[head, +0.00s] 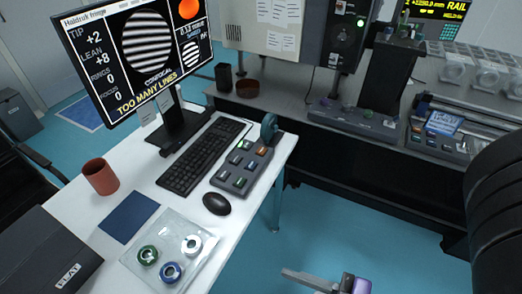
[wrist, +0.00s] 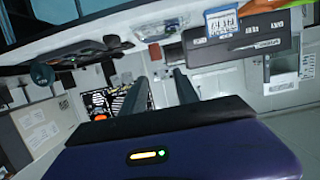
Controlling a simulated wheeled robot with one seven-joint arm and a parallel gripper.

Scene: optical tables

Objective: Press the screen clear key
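A grey key box (head: 227,182) with several coloured keys, green, orange and white, sits on the white desk, right of the black keyboard. The key labels are too small to read, so I cannot tell which one is the screen clear key. A monitor (head: 140,50) at the desk's back shows striped circles and "TOO MANY LINES". My gripper (head: 318,282) is at the bottom edge of the head view, partly cut off, beyond the desk's right edge and apart from the key box. In the wrist view my gripper's two fingers (wrist: 160,88) stand apart with nothing between them.
A keyboard (head: 200,157), mouse (head: 217,203), red mug (head: 100,176) and clear tray with ring mounts (head: 205,250) share the desk. A dark green upright object (head: 269,128) stands behind the key box. A dark bench (head: 300,125) with equipment is behind. Blue floor lies open between.

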